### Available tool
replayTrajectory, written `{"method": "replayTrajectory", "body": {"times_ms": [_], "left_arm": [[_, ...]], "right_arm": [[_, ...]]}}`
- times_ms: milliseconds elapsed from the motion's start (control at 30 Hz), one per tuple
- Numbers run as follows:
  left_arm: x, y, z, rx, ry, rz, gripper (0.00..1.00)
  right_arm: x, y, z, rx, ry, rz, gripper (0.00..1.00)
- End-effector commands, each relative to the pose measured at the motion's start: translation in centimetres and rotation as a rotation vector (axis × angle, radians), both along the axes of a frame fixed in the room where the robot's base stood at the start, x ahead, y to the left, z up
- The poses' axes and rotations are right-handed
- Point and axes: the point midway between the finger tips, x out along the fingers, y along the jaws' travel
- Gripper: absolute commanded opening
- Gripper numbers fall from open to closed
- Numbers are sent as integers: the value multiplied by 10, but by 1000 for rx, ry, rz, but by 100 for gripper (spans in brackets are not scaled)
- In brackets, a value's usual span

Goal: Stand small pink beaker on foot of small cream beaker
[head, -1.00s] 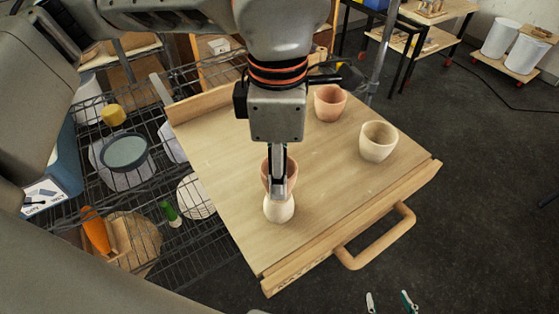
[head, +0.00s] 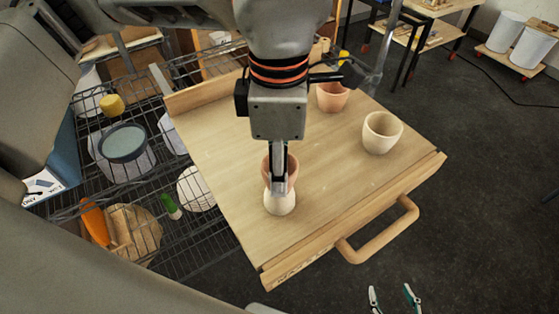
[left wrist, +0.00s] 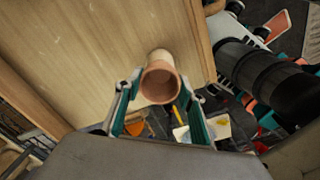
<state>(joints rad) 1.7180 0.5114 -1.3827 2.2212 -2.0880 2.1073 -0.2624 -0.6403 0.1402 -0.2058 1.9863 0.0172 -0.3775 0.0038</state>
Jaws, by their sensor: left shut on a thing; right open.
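The small pink beaker (head: 292,170) is upright, mouth up, between the fingers of my left gripper (head: 279,188), which is shut on it. The small cream beaker (head: 280,206) stands mouth down on the wooden board, directly under the pink one. The left fingers hide where the two meet, so I cannot tell whether they touch. In the left wrist view the pink beaker (left wrist: 160,84) sits between the fingers, with its mouth facing the camera. My right gripper (head: 394,298) is open and empty at the bottom edge of the head view, in front of the board.
A larger pink beaker (head: 332,98) and a larger cream beaker (head: 382,132) stand upright on the right half of the wooden board (head: 225,165). The board has a front handle (head: 385,235). A wire rack (head: 175,240) with bowls and tools lies left. The board's middle right is clear.

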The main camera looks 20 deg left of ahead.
Motion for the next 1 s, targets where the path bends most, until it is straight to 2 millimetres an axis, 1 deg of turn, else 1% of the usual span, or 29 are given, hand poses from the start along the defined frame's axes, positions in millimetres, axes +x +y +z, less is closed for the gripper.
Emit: {"method": "replayTrajectory", "body": {"times_ms": [200,233,267,300,600,700,767,867,1000], "left_arm": [[0,0,-4,0,0,0,15],[0,0,-3,0,0,0,46],[0,0,-3,0,0,0,54],[0,0,-3,0,0,0,58],[0,0,-3,0,0,1,58],[1,0,1,0,-2,1,58],[1,0,8,0,-4,2,58],[1,0,23,0,-5,3,58],[1,0,53,-2,-7,3,58]], "right_arm": [[-2,0,-6,0,7,1,55],[-2,1,-5,1,6,1,55],[-2,1,-5,1,6,1,55],[-2,1,-5,1,6,1,55],[0,0,-3,-2,1,3,55],[0,0,-2,-2,0,3,55],[0,0,-3,-1,1,2,55],[-1,0,-3,0,2,2,55],[-1,0,-3,0,3,1,55]]}}
